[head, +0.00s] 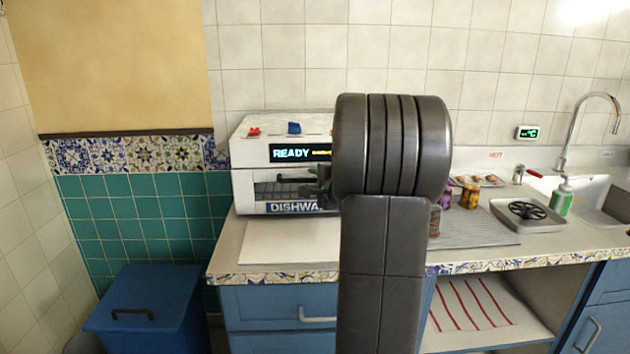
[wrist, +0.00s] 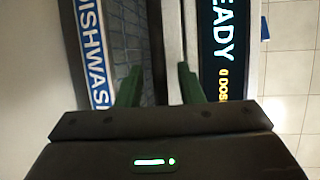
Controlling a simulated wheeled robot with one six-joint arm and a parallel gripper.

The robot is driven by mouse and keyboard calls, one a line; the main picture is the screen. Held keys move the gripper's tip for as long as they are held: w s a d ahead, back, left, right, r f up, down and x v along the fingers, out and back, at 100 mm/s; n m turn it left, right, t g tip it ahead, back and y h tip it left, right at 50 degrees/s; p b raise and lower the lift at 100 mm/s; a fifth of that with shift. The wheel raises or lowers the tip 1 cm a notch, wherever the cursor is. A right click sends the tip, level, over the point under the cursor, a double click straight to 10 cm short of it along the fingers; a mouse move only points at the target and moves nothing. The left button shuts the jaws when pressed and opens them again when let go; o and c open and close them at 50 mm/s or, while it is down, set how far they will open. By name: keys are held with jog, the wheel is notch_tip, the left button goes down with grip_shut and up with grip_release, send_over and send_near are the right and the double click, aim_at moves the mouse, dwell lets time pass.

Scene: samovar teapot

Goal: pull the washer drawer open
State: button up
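The washer (head: 243,150) is a white box on the counter with a lit READY display, and it also fills the wrist view (wrist: 172,30). Its drawer front (head: 262,190) has a dark window over a blue DISHWA... label, which also shows in the wrist view (wrist: 94,50). The drawer looks closed. My gripper (head: 320,190) is in front of the washer's right part, mostly hidden by my arm. In the wrist view my gripper (wrist: 158,78) has two green fingers spread apart, one toward the drawer window and one toward the display. I cannot tell whether they touch anything.
A red item (head: 254,131) and a blue item (head: 294,128) lie on top of the washer. The counter (head: 300,252) in front is clear. Right stand jars, a tray (head: 530,214), a green bottle (head: 562,200) and a sink (head: 604,204). A blue bin (head: 150,300) stands lower left.

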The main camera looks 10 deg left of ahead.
jog(key=shift+w+a, duration=0.1)
jog(key=shift+w, duration=0.05)
jog(key=shift+c, duration=0.2)
grip_shut()
jog(key=s+d+b, duration=0.3)
jog(key=s, duration=0.7)
jog(key=s+d+b, duration=0.3)
jog(key=s, duration=0.8)
jog(key=shift+s, duration=0.1)
jog(key=shift+o, duration=0.2)
grip_release()
